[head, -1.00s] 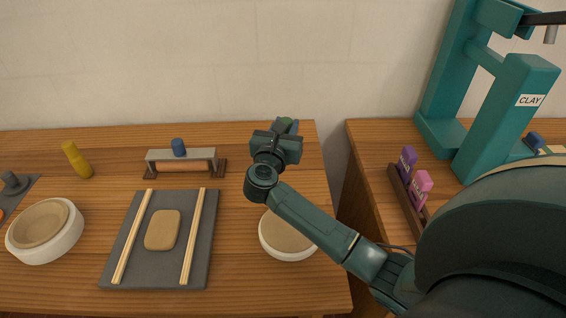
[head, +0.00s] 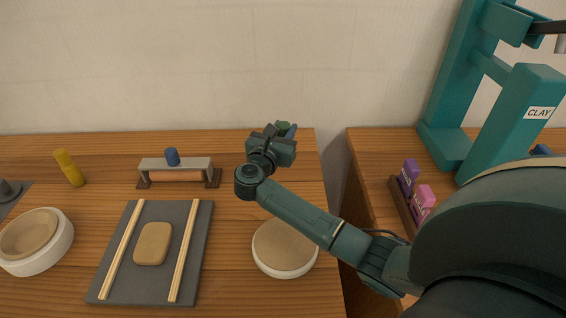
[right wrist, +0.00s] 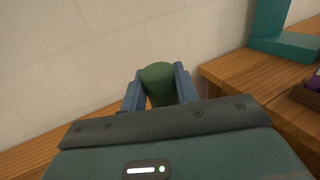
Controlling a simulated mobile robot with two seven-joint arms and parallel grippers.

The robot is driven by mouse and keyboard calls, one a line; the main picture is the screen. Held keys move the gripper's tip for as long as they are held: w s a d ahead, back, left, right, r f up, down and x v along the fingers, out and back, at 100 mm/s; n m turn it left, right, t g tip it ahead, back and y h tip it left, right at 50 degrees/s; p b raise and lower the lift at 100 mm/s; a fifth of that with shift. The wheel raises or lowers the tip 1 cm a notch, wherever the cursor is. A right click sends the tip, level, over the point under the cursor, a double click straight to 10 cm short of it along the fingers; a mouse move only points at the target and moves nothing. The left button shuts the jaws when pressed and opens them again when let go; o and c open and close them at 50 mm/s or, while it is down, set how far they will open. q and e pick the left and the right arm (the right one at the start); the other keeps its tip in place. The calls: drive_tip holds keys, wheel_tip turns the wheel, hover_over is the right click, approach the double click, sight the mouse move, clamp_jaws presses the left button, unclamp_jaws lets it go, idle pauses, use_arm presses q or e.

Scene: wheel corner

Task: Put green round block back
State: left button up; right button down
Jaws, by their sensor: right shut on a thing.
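The green round block (right wrist: 158,80) is between the two blue fingers of my right gripper (right wrist: 160,88) in the right wrist view. The gripper is shut on it. In the head view the green block (head: 283,127) shows only in part behind my right gripper (head: 286,131), near the back right corner of the left wooden table (head: 240,220). I cannot tell whether the block touches the table. My left gripper is not in view.
A round white dish (head: 284,249) stands near the table's right edge. A grey board (head: 195,250) with two sticks and a clay slab (head: 153,243) lies left of it. A gap separates the right table (head: 370,150).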

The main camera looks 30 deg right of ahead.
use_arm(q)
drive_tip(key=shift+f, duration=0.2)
use_arm(e)
drive_tip(key=shift+f, duration=3.2)
drive_tip(key=shift+f+b, duration=0.35)
drive_tip(key=shift+b, duration=0.15)
drive_tip(key=c, duration=1.5)
unclamp_jaws()
drive_tip(key=shift+o, duration=0.7)
drive_tip(key=o, duration=0.3)
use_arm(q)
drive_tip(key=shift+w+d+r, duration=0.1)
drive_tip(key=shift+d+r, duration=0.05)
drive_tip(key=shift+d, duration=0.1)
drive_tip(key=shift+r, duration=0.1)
use_arm(e)
drive_tip(key=shift+r, duration=0.15)
